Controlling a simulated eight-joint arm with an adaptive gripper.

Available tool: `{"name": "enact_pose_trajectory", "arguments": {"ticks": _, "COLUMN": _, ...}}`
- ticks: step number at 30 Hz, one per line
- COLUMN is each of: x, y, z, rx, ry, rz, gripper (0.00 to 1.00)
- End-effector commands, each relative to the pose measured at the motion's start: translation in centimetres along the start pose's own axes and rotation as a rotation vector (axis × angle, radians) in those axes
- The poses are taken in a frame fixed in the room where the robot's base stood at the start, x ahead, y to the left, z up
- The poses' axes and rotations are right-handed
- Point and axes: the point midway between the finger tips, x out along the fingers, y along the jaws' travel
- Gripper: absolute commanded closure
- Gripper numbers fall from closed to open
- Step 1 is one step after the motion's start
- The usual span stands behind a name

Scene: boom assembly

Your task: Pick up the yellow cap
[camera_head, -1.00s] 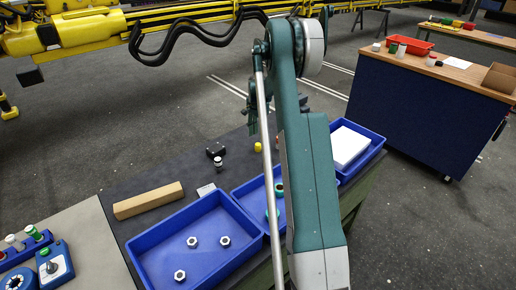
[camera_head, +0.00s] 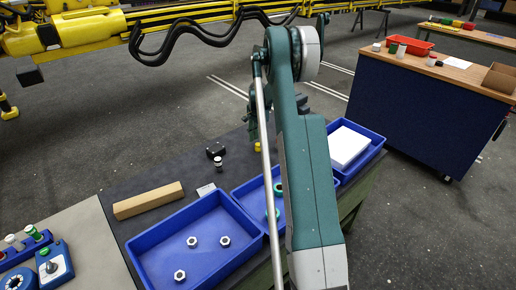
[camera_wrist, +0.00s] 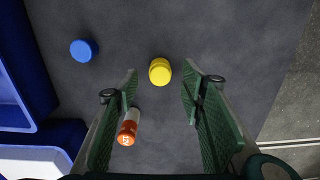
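The yellow cap (camera_wrist: 160,71) stands on the dark tabletop in the wrist view. It shows in the gap between the fingertips of my gripper (camera_wrist: 160,82), with space on both sides. My gripper is open and empty, its two green ribbed fingers spread apart. I cannot tell its exact height above the cap.
An orange-and-white bottle (camera_wrist: 128,128) is close by the left finger. A blue cap (camera_wrist: 83,50) lies farther left. Blue trays (camera_head: 160,240) line the table's near side. A cardboard-coloured bar (camera_head: 148,200) lies behind them.

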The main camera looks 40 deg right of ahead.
Motion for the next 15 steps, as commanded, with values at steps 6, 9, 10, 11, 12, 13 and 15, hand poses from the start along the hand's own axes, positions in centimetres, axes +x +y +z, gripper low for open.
{"name": "enact_pose_trajectory", "arguments": {"ticks": 6, "x": 2.6, "y": 0.0, "z": -0.1, "rx": 0.0, "ry": 0.0, "rz": 0.0, "gripper": 0.61}}
{"name": "enact_pose_trajectory", "arguments": {"ticks": 9, "x": 3.4, "y": 0.0, "z": -0.2, "rx": 0.0, "ry": 0.0, "rz": 0.0, "gripper": 0.61}}
{"name": "enact_pose_trajectory", "arguments": {"ticks": 10, "x": 3.5, "y": 0.0, "z": -0.2, "rx": 0.0, "ry": 0.0, "rz": 0.0, "gripper": 0.61}}
{"name": "enact_pose_trajectory", "arguments": {"ticks": 11, "x": 3.6, "y": 0.0, "z": -0.2, "rx": 0.0, "ry": 0.0, "rz": 0.0, "gripper": 0.61}}
{"name": "enact_pose_trajectory", "arguments": {"ticks": 12, "x": 3.7, "y": 0.0, "z": -0.1, "rx": 0.0, "ry": 0.0, "rz": 0.0, "gripper": 0.61}}
{"name": "enact_pose_trajectory", "arguments": {"ticks": 13, "x": 3.8, "y": 0.0, "z": -0.1, "rx": 0.0, "ry": 0.0, "rz": 0.0, "gripper": 0.61}}
{"name": "enact_pose_trajectory", "arguments": {"ticks": 15, "x": 3.8, "y": 0.0, "z": -0.1, "rx": 0.0, "ry": 0.0, "rz": 0.0, "gripper": 0.61}}
